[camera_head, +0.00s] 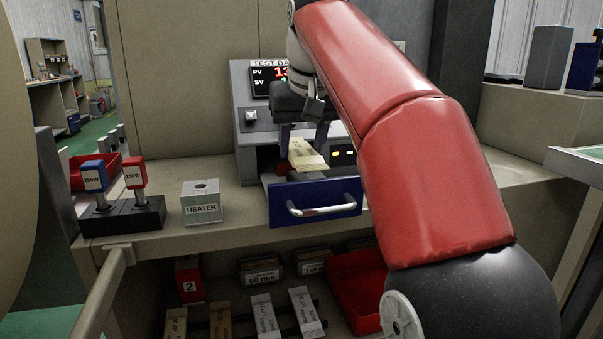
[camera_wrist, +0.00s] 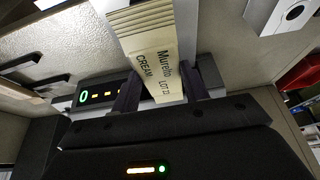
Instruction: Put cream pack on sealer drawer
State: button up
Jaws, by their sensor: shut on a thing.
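The cream pack (camera_wrist: 158,62) is a cream-coloured flat stick pack labelled "Muretto CREAM" in the wrist view. It also shows in the head view (camera_head: 305,155), tilted, above the blue-fronted sealer drawer (camera_head: 290,202). The drawer is pulled out and has a silver handle. My gripper (camera_head: 303,143) is shut on the cream pack, with one dark finger on each side of it; the fingers also show in the wrist view (camera_wrist: 160,92). The head view does not clearly show whether the pack touches the drawer.
The grey sealer (camera_head: 243,120) with its red display stands behind the drawer. Several packs (camera_head: 262,315) and a red tray (camera_head: 358,290) are on the lower shelf.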

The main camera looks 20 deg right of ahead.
aim_at(304, 152)
jog(key=shift+f+b, duration=0.65)
jog(key=shift+f, duration=1.35)
jog(key=shift+f, duration=0.2)
jog(key=o, duration=1)
jog(key=shift+r, duration=0.1)
jog(key=shift+c, duration=0.2)
jog(key=p+v, duration=0.4)
jog(key=v, duration=0.8)
jog(key=shift+w+r, duration=0.15)
jog(key=shift+r, duration=0.05)
